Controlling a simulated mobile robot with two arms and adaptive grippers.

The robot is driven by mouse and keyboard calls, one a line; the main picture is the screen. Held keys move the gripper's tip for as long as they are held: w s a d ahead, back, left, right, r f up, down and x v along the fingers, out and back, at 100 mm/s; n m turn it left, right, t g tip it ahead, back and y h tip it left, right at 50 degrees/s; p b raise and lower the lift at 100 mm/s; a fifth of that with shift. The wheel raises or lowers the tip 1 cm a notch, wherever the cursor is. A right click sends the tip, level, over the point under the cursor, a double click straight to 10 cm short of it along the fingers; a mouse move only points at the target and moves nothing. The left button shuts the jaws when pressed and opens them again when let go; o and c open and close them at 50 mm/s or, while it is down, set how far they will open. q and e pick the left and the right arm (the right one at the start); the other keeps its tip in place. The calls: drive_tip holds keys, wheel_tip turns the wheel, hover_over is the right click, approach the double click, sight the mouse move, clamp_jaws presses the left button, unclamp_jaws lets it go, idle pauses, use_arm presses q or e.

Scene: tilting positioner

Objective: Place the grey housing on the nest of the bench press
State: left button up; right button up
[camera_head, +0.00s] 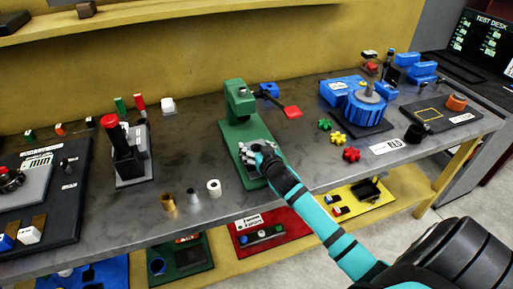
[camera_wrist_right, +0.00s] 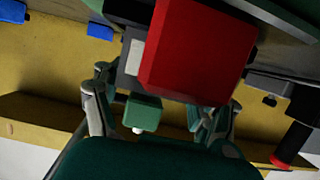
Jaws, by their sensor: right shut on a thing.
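The green bench press (camera_head: 238,108) stands mid-bench, its lever ending in a red grip (camera_head: 292,112). My right gripper (camera_head: 254,150) is low over the press base, in front of its column, and shut. The grey housing (camera_wrist_right: 121,75) seems to be what it holds; it is mostly hidden. My left gripper is not in view.
A white ring (camera_head: 213,187) and two small cylinders stand left of the press base. Coloured gears (camera_head: 338,137) lie to its right. A black tower with a red knob (camera_head: 109,121) stands farther left.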

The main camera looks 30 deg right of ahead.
drive_tip(key=shift+r, duration=0.1)
drive_tip(key=o, duration=1.8)
drive_tip(key=b+v, duration=0.1)
drive_tip(key=v, duration=1.1)
drive_tip(key=shift+a, duration=0.1)
